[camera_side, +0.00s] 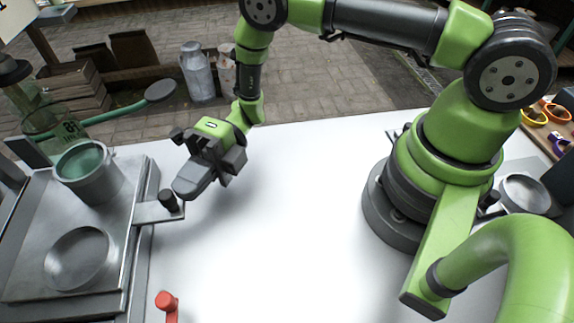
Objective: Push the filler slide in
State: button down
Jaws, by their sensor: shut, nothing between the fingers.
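The filler slide seems to be the flat grey metal plate (115,225) at the left, with a bar (148,213) sticking out to the right. A short black knob (169,200) stands upright at the end of that bar. My gripper (186,192) is shut and empty, tilted down just right of and above the knob. I cannot tell whether its fingertips touch the knob. A metal pot (90,172) with green contents stands on the plate, and a round recess (78,258) lies in front of it.
A red-topped peg (167,302) stands at the front edge. A clear jar (52,128) marked with dark print is behind the pot. The white tabletop (280,230) right of the gripper is bare. Colored rings (545,112) lie at the far right.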

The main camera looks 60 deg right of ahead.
jog(key=shift+w+a+r, duration=0.15)
jog(key=shift+a+r, duration=0.05)
jog(key=d, duration=0.1)
jog(key=s+d, duration=0.1)
jog(key=d, duration=0.1)
jog(key=s+d, duration=0.1)
jog(key=shift+s+d, duration=0.15)
jog(key=shift+d, duration=0.25)
jog(key=d, duration=0.5)
jog(key=w+d, duration=0.1)
jog(key=d, duration=0.2)
jog(key=shift+w+d, duration=0.1)
jog(key=shift+d, duration=0.15)
jog(key=s+d+r+n+g+h, duration=0.1)
jog(key=s+r+n+h, duration=0.2)
jog(key=r+n+h, duration=0.85)
jog(key=s+d+r+n+t+h, duration=0.4)
jog(key=s+r+n+t, duration=0.6)
jog(key=n, duration=0.9)
notch_tip(320, 180, up, 3)
jog(key=shift+s+d+f+t, duration=0.1)
jog(key=shift+s+d+t, duration=0.05)
jog(key=shift+d+t, duration=0.3)
jog(key=shift+a, duration=0.15)
